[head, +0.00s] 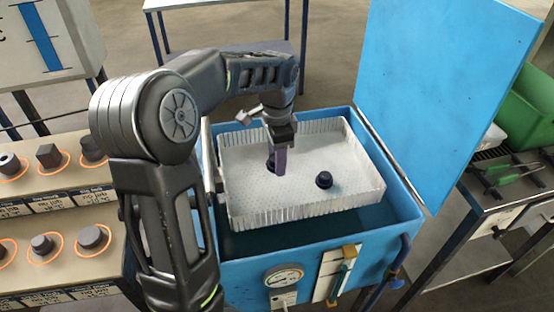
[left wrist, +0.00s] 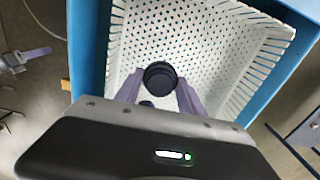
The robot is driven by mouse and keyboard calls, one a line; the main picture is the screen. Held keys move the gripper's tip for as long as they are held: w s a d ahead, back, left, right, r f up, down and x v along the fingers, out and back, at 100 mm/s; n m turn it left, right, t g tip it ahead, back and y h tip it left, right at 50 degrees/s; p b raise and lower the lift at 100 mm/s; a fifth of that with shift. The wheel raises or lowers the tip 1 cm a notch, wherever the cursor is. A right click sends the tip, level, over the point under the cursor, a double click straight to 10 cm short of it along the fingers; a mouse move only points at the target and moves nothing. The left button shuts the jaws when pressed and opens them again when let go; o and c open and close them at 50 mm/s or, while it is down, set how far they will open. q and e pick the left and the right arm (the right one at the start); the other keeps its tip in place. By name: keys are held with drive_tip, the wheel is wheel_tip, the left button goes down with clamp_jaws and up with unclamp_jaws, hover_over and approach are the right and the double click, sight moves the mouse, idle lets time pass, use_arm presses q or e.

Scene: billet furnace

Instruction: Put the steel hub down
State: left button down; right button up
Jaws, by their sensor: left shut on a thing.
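My left gripper (head: 277,170) reaches down into a white perforated basket (head: 350,208) that sits in a blue open tank (head: 318,270). Its purple fingers are shut on the steel hub (left wrist: 160,72), a dark round stepped piece. In the head view the hub (head: 270,164) is mostly hidden behind a finger. It is at or just above the basket floor; I cannot tell if it touches. A second dark round piece (head: 324,180) stands on the basket floor to the right, apart from the gripper. My right gripper is not in view.
The tank's blue lid (head: 440,90) stands open at the right. A rack with several dark metal pieces on ringed spots (head: 42,245) is at the left. A gauge (head: 284,278) is on the tank front. A side table with green-handled tongs (head: 497,180) stands at the right.

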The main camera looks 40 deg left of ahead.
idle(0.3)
use_arm(q)
drive_tip(key=w+d+n, duration=0.3)
drive_tip(key=d, duration=0.6)
drive_tip(key=w+d+n, duration=0.3)
drive_tip(key=d+n, duration=0.1)
drive_tip(key=d, duration=0.5)
drive_tip(key=shift+w+d, duration=0.4)
